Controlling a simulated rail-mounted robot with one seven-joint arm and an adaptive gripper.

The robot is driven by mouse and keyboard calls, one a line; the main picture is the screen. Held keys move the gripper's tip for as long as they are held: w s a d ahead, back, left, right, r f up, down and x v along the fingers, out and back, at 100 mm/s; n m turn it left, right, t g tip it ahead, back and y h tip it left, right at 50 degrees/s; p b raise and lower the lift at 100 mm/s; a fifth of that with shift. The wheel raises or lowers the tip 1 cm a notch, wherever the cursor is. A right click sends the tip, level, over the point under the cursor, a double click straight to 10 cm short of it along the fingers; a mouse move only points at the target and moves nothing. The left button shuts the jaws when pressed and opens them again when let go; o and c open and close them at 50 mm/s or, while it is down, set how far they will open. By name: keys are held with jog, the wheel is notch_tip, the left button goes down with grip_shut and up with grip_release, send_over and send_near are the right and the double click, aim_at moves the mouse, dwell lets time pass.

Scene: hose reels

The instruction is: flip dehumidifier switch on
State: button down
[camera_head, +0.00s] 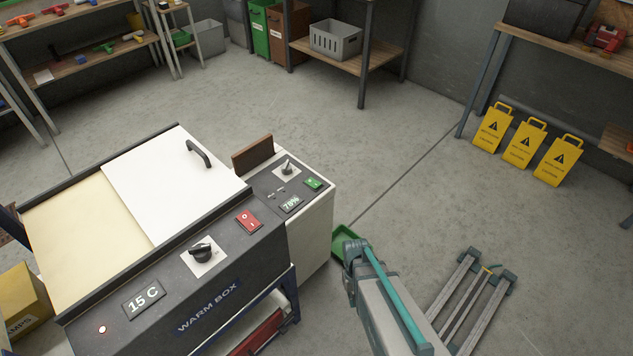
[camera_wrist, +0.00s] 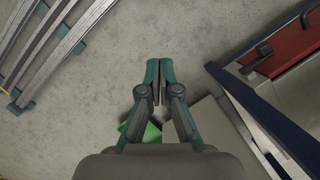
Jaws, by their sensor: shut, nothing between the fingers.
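The dehumidifier appears to be the pale box (camera_head: 312,228) with a dark top at the right end of the warm box. I cannot tell the lever's on or off side. My gripper (camera_wrist: 160,82) is shut and empty in the wrist view, over bare floor. In the head view my arm is right of and in front of the dehumidifier, apart from the switch.
The warm box (camera_head: 210,295) has a black knob (camera_head: 201,251), a red rocker switch (camera_head: 248,221) and a 15 C display (camera_head: 144,299). A green tray (camera_head: 345,238) lies beside my arm. Grey rails (camera_head: 457,290) lie on the floor at right. Yellow signs (camera_head: 525,143) stand farther back. Middle floor is clear.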

jog(key=w+a+r+n+t+b, duration=0.1)
jog(key=w+a+r+n, duration=0.1)
jog(key=w, duration=0.5)
jog(key=w+a+r+n+t, duration=0.1)
jog(key=w+r, duration=0.2)
jog(key=w, duration=0.4)
jog(key=n+t+b, duration=0.2)
jog(key=n, duration=0.8)
send_near(317, 185)
jog(key=shift+s+d+f, duration=0.15)
jog(key=shift+s+f, duration=0.85)
jog(key=shift+s, duration=0.1)
jog(key=w+a+r+n+g, duration=0.1)
jog(key=w+r+n, duration=0.3)
jog(key=r+n, duration=0.4)
jog(key=n, duration=0.4)
jog(key=shift+a+r+h, duration=0.2)
jog(key=shift+r+h, duration=0.1)
jog(key=shift+r, duration=0.05)
jog(key=shift+f, duration=0.1)
jog(key=f, duration=0.9)
jog(key=s+d+f, duration=0.1)
jog(key=f, duration=0.3)
jog(key=shift+s+d+f, duration=0.1)
jog(key=shift+f, duration=0.3)
